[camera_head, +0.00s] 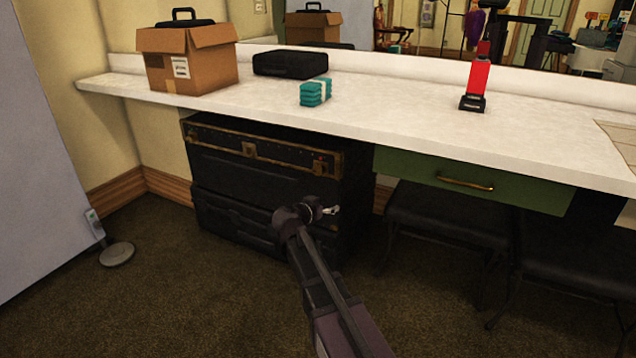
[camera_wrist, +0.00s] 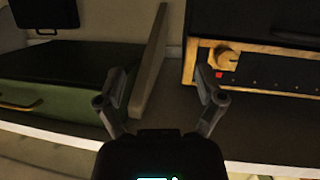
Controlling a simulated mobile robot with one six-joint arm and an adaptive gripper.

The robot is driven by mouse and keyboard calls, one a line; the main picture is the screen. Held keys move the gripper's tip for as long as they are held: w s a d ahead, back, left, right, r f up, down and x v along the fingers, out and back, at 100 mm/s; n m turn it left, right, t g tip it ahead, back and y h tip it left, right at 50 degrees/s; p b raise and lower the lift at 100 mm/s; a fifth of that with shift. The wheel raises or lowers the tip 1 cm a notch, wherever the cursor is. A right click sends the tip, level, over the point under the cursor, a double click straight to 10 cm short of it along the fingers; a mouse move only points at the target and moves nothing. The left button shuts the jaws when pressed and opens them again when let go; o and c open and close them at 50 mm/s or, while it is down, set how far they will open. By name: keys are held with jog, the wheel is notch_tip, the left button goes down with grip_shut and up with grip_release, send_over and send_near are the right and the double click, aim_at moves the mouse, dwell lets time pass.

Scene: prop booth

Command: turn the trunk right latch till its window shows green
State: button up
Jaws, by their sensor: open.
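The black trunk (camera_head: 245,172) stands under the counter, with a worn brass band along its upper front. Its right latch (camera_head: 319,167) is a brass knob at the right end of that band. In the wrist view, which looks turned over, the latch knob (camera_wrist: 229,58) is at the upper right. A small red window (camera_wrist: 219,75) shows beside the knob. My gripper (camera_head: 331,210) is in front of the trunk's right side, lower than the latch in the head view. In the wrist view my gripper (camera_wrist: 161,82) is open and empty, with the latch beyond its right finger, apparently untouched.
The white counter (camera_head: 400,120) overhangs the trunk. A green drawer (camera_head: 440,176) with a brass handle is right of it; dark chairs (camera_head: 450,220) stand below. A box (camera_head: 190,65), black case (camera_head: 290,64), teal bundle (camera_head: 314,92) and red bottle (camera_head: 478,82) are on the counter.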

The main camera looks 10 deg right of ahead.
aim_at(318, 172)
jog(key=w+a+r+t+b, duration=0.2)
jog(key=w+a+t, duration=0.2)
jog(key=w+a, duration=0.2)
jog(key=shift+w+a+t+b, duration=0.3)
jog(key=shift+a, duration=0.3)
jog(key=x, duration=1.3)
jog(key=shift+w+d+f, duration=0.2)
jog(key=shift+w, duration=0.15)
jog(key=c, duration=1.2)
jog(key=shift+o, duration=0.2)
jog(key=shift+d, duration=0.2)
jog(key=shift+a, duration=0.1)
